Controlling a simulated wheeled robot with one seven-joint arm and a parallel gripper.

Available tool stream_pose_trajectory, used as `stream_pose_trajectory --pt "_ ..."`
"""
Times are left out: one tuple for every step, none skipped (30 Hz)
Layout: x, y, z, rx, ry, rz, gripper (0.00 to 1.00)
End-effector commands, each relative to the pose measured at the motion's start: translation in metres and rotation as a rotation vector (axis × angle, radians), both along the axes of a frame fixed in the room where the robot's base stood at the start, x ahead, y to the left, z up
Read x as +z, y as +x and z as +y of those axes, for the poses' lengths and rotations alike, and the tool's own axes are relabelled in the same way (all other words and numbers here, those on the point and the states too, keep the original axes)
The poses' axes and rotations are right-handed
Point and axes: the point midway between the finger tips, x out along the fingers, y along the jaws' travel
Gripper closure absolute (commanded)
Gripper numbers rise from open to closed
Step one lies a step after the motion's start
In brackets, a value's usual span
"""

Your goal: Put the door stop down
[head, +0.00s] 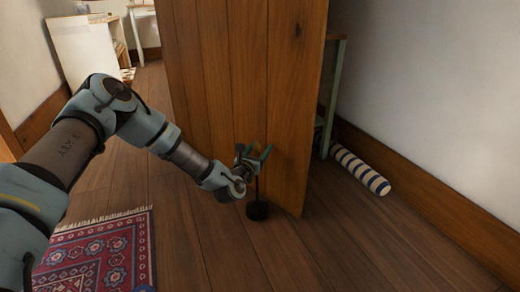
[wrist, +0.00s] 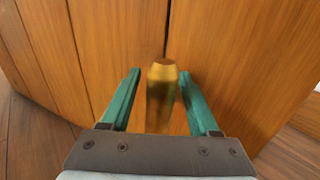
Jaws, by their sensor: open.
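The door stop has a round black base (head: 257,210) and a thin upright stem, and stands upright at the foot of the wooden door (head: 230,80). Its base appears to rest on the floor. In the wrist view a brass-coloured handle top (wrist: 161,95), apparently the door stop's, stands between my fingers. My gripper (head: 254,152) is open, with its green fingers (wrist: 160,88) to either side of the brass part and a visible gap on each side. The lower part of the handle is hidden behind the gripper's palm in the wrist view.
A blue-and-white striped roll (head: 360,170) lies on the floor along the right wall. A red patterned rug (head: 100,255) lies at the lower left. A green-legged table (head: 336,90) stands behind the door. The floorboards in front of the door are clear.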

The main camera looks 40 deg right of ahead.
Motion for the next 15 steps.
stream_pose_trajectory --pt "0.001 0.0 0.0 0.0 0.0 0.0 0.38" --pt "0.002 0.0 0.0 0.0 0.0 0.0 0.38" --pt "0.004 0.0 0.0 0.0 0.0 -0.001 0.38" --pt "0.005 0.0 0.001 0.0 0.0 0.0 0.38" --pt "0.004 -0.001 0.005 0.001 0.001 0.002 0.38" --pt "0.004 -0.003 0.009 0.002 0.002 0.002 0.38" --pt "0.004 -0.005 0.014 0.002 0.004 0.004 0.38" --pt "0.005 -0.007 0.019 0.002 0.003 0.004 0.38" --pt "0.006 -0.012 0.026 0.001 0.002 0.005 0.38" --pt "0.006 -0.014 0.032 0.002 0.003 0.005 0.38" --pt "0.006 -0.016 0.038 0.002 0.003 0.005 0.38" --pt "0.006 -0.021 0.046 0.001 0.002 0.007 0.38" --pt "0.006 -0.023 0.052 0.002 0.002 0.007 0.38" --pt "0.006 -0.026 0.058 0.002 0.003 0.005 0.38" --pt "0.006 -0.03 0.065 0.001 0.002 0.006 0.38"
